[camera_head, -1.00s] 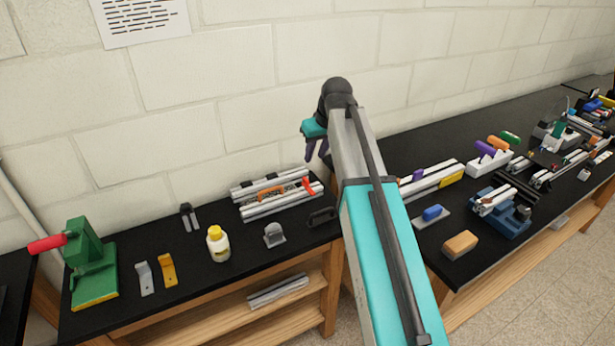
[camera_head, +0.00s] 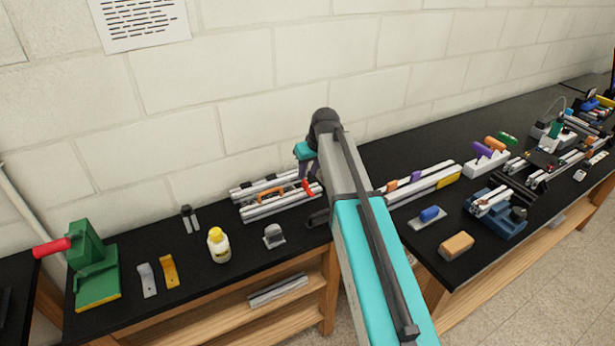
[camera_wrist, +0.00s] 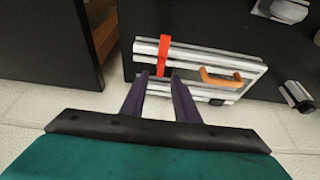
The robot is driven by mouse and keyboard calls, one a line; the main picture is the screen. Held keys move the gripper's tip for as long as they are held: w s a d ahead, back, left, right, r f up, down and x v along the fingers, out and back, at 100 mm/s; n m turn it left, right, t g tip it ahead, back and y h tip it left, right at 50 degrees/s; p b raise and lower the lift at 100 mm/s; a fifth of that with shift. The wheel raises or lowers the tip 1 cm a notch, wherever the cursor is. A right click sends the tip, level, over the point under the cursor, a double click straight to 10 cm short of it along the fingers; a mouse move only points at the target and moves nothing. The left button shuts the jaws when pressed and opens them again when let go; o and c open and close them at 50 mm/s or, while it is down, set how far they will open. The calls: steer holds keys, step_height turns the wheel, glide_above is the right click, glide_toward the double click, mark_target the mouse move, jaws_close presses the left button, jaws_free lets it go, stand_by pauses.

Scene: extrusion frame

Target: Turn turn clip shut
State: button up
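The extrusion frame (camera_head: 285,205), made of pale grey rails, lies on the black bench near the wall. A red clip (camera_head: 308,188), which looks like the turn clip, sits at its right end. In the wrist view the red clip (camera_wrist: 163,52) lies across the upper rail (camera_wrist: 205,58). My gripper (camera_wrist: 161,77) is open, with its two purple fingers apart, one on each side of the clip's near end. I cannot tell whether they touch it. In the head view my gripper (camera_head: 305,170) is just above the frame's right end, partly hidden by my arm.
An orange handle (camera_wrist: 220,77) is on the frame beside the clip. A dark handle (camera_head: 318,218), a grey bracket (camera_head: 274,236) and a yellow-capped bottle (camera_head: 218,245) stand in front. The wall is close behind. A second bench with several parts is at the right.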

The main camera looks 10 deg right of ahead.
mark_target(305, 180)
steer(key=shift+p+x, duration=0.6)
steer(key=shift+x, duration=1.8)
steer(key=shift+c, duration=0.4)
jaws_close()
steer(key=shift+d, duration=0.15)
